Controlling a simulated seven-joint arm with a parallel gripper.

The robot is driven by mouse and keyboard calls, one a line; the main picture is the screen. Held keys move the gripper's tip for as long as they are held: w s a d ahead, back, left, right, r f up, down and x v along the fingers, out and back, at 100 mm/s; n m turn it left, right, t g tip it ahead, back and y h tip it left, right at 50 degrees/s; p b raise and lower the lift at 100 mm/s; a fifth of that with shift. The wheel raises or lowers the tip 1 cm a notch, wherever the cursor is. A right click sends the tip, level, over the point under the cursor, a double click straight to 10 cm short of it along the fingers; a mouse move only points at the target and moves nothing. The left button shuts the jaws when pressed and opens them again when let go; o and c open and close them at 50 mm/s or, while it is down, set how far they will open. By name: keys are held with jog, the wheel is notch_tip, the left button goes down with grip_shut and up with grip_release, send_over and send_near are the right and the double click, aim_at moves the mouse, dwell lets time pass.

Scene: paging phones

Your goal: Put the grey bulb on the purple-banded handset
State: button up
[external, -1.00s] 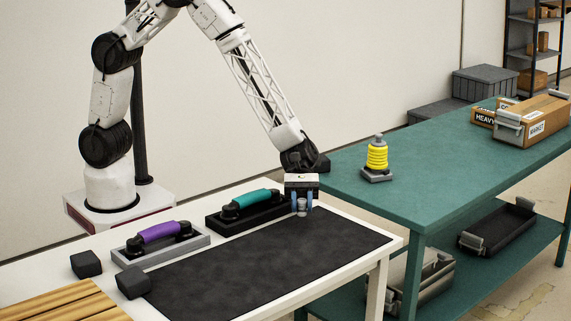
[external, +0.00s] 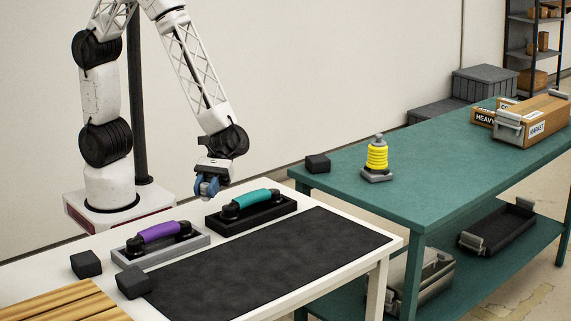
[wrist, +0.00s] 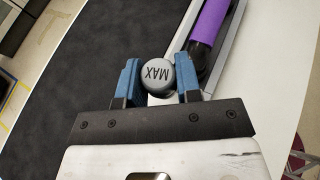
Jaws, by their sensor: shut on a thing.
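My gripper (external: 207,188) is shut on the grey bulb (wrist: 157,74), whose round top with the letters MAX shows between the blue fingers in the wrist view. In the external view the bulb is mostly hidden by the fingers. The gripper is in the air above the back of the white table, up and to the right of the purple-banded handset (external: 160,232). This handset lies in a grey cradle (external: 134,262), apart from the bulb. The purple band (wrist: 208,28) also shows beyond the right finger in the wrist view.
A teal-banded handset (external: 249,199) in a black cradle stands right of the purple one. A dark mat (external: 275,260) lies clear in front. Black blocks (external: 86,264) and a slatted wooden board (external: 60,307) are at the left. A teal table (external: 430,160) holds a yellow-ringed object (external: 377,156).

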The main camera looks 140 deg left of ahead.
jog(key=s+d+m+g, duration=0.1)
jog(key=s+d, duration=0.4)
jog(key=s, duration=0.3)
jog(key=s+d+r+m+g+h, duration=0.1)
jog(key=s+d+m+g, duration=0.1)
jog(key=s+d, duration=0.4)
jog(key=shift+s+d+r+h, duration=0.3)
jog(key=shift+s, duration=1.05)
jog(key=shift+w, duration=0.2)
send_over(159, 227)
jog(key=shift+f, duration=0.75)
jog(key=shift+f, duration=1.75)
jog(key=shift+f, duration=0.15)
